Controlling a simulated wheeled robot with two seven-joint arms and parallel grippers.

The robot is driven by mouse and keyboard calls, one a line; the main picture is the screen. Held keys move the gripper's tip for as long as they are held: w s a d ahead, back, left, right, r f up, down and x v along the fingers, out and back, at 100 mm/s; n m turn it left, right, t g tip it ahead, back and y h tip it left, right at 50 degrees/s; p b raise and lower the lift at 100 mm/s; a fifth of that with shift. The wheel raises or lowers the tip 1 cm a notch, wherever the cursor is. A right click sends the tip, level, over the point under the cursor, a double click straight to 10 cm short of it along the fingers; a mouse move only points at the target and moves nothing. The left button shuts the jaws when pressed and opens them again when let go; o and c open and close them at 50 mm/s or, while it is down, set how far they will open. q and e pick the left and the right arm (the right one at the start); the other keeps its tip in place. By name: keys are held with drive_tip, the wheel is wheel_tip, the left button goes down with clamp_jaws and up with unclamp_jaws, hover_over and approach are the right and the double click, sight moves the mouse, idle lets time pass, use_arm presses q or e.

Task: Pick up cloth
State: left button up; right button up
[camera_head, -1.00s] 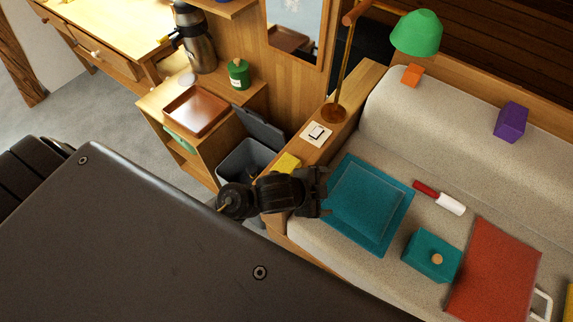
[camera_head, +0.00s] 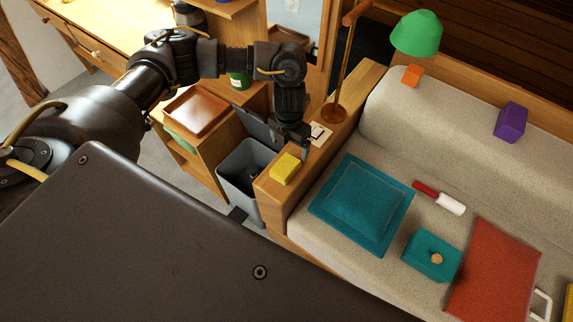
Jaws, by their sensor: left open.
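No item is plainly marked as the cloth. A small yellow folded piece or block (camera_head: 285,169) lies on the wooden sofa arm. A flat red piece that looks like fabric (camera_head: 493,268) lies on the sofa seat. A flat teal square (camera_head: 362,204) with a raised middle lies on the seat's left part. My left gripper (camera_head: 294,146) points down over the sofa arm, just behind the yellow piece and beside a white card (camera_head: 319,133). It is open, with nothing seen in it. Contact with the yellow piece is not visible. My right gripper is out of view.
A grey open bin (camera_head: 243,172) stands left of the sofa arm. A brass lamp (camera_head: 342,80) with a green shade rises behind the gripper. A brown tray (camera_head: 197,110) rests on a low shelf. A teal box (camera_head: 431,256) and a red-white roller (camera_head: 440,197) are on the seat.

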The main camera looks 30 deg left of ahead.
use_arm(q)
drive_tip(key=b, duration=0.1)
hover_over(288, 162)
wheel_tip(288, 162, down, 5)
drive_tip(key=shift+w+r, duration=0.1)
drive_tip(key=shift+f, duration=0.75)
drive_tip(key=f+b, duration=0.1)
drive_tip(key=f, duration=0.3)
drive_tip(key=shift+s+f, duration=0.2)
drive_tip(key=c, duration=1.2)
drive_tip(key=shift+o, duration=0.2)
drive_tip(key=shift+r, duration=0.15)
